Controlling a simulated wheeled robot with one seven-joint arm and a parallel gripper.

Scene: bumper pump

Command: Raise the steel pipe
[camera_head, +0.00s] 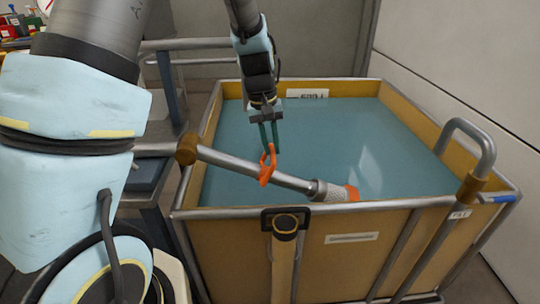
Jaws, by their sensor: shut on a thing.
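The steel pipe (240,167) slants across the near left corner of a tan bin, its left end higher than its right. A brown cap (187,148) is at its left end. A knurled sleeve (322,190) and an orange tip are at its right end, close to the bin's near rim. An orange hook-shaped handle (267,170) stands up from the pipe. My gripper (269,146) reaches down from above, its dark green fingers shut on the top of this handle. I cannot tell whether the pipe touches the rim.
The tan bin (390,250) has a metal frame and a flat blue surface inside. A bent metal handle (485,150) rises at its right corner. A dark cart (170,85) stands on the left, and a pale wall (470,60) is close on the right.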

